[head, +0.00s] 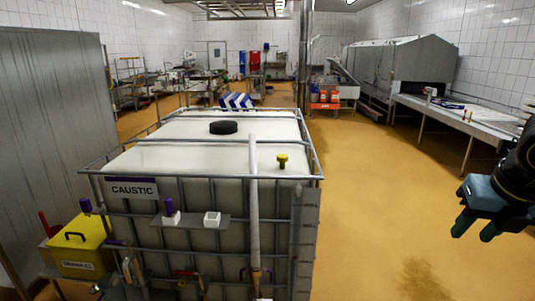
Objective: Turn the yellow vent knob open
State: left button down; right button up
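The yellow vent knob (282,160) stands upright on the white top of the caustic tank (200,155), near its right side. It is small, and its turn position cannot be read from here. My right gripper (473,234) is at the right edge of the head view, with teal fingers pointing down and a gap between them. It is empty, well to the right of the knob and apart from it, over the open floor. I do not see my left gripper.
A metal cage surrounds the tank. A black lid (223,127) sits on its top, and a pale upright pole (254,205) stands in front, left of the knob. A yellow box (82,250) is at lower left. The orange floor (385,205) right of the tank is clear.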

aim_at(282, 158)
jog(key=u, duration=0.9)
jog(key=i, duration=0.9)
jog(key=u, duration=0.55)
jog(key=i, duration=1.1)
jog(key=z, duration=1.25)
jog(key=i, duration=0.55)
jog(key=z, duration=0.5)
